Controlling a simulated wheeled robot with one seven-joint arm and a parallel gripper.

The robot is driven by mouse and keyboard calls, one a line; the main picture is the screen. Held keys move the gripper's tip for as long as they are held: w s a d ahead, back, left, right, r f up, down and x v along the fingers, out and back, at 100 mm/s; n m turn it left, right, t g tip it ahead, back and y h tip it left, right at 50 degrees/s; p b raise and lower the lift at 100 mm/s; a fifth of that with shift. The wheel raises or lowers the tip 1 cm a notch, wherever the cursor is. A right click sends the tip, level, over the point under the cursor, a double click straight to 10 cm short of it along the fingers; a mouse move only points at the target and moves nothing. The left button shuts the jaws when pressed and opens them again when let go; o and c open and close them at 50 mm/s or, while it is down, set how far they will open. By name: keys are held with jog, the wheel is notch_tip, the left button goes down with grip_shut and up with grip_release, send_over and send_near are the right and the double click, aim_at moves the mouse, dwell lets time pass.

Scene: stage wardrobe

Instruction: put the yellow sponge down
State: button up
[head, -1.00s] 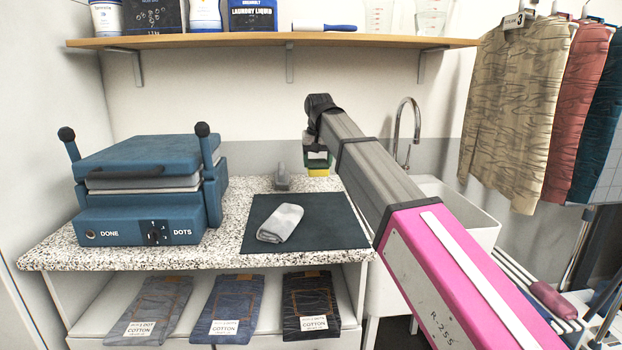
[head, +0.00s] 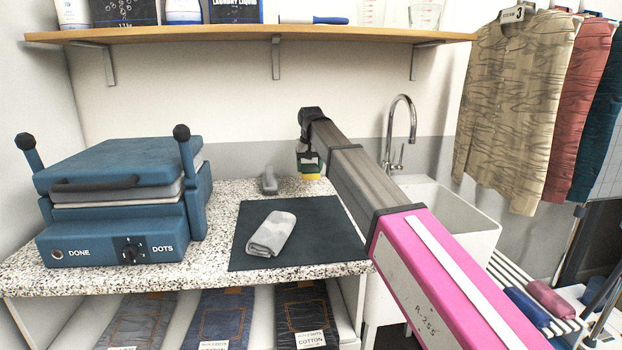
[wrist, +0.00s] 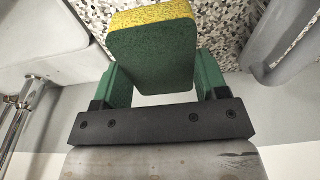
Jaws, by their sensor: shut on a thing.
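The yellow sponge (wrist: 152,50) has a yellow layer and a dark green layer. In the wrist view it sits between the two green fingers of my gripper (wrist: 160,82), which is shut on it. In the head view the sponge (head: 311,175) shows small below the end of my arm, with my gripper (head: 310,160) partly hidden by the arm. It is held above the back right of the speckled counter (head: 216,216), close to the dark mat (head: 312,242). The wrist view shows speckled counter beyond the sponge.
A folded grey cloth (head: 270,234) lies on the mat. A grey object (head: 269,181) stands behind the mat. A blue press (head: 122,200) fills the counter's left. A white sink (head: 447,215) with a tap (head: 399,135) is at the right. A shelf (head: 250,37) hangs above.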

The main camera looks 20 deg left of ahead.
aim_at(312, 167)
jog(key=shift+w+f, duration=0.65)
jog(key=shift+w, duration=0.2)
jog(key=shift+f, duration=1.9)
jog(key=shift+f, duration=0.1)
jog(key=o, duration=1)
jog(key=r, duration=0.4)
jog(key=s+r, duration=0.1)
jog(key=r, duration=0.7)
jog(key=shift+s+d, duration=0.3)
jog(key=shift+d, duration=0.1)
